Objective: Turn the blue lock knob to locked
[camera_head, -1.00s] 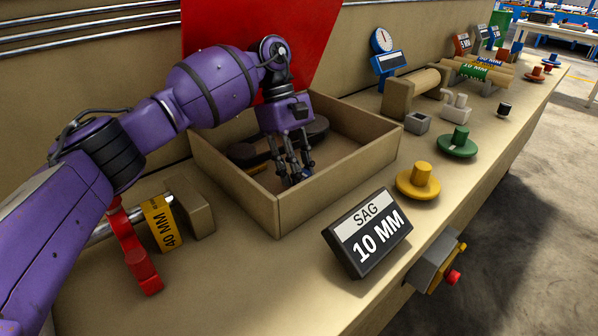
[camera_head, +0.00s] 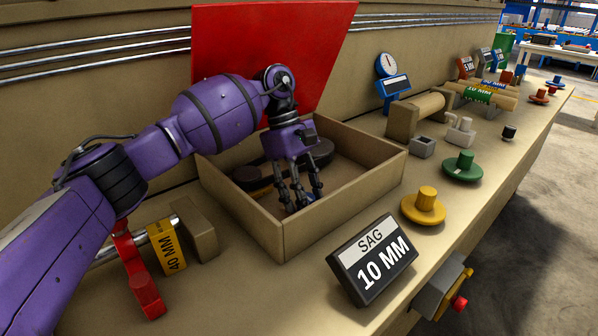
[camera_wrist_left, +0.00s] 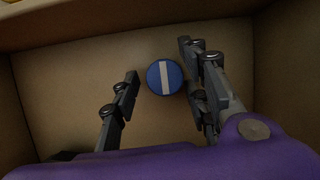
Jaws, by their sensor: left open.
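The blue lock knob (camera_wrist_left: 165,77) is a round blue disc with a white bar, on the floor of a tan open box. In the left wrist view its bar runs nearly up and down the picture. In the head view only a bit of blue (camera_head: 309,197) shows by my fingertips. My left gripper (camera_head: 303,204) points down into the box from above. In the left wrist view its fingers (camera_wrist_left: 163,85) are open, one on each side of the knob, with a gap on the left. Contact on the right cannot be told. My right gripper is not in view.
The tan box walls (camera_head: 345,195) surround my left fingers. A red panel (camera_head: 330,60) stands behind. A black SAG 10 MM sign (camera_head: 372,262) and a yellow knob (camera_head: 424,206) are in front and right. Dark round parts (camera_head: 250,177) lie in the box.

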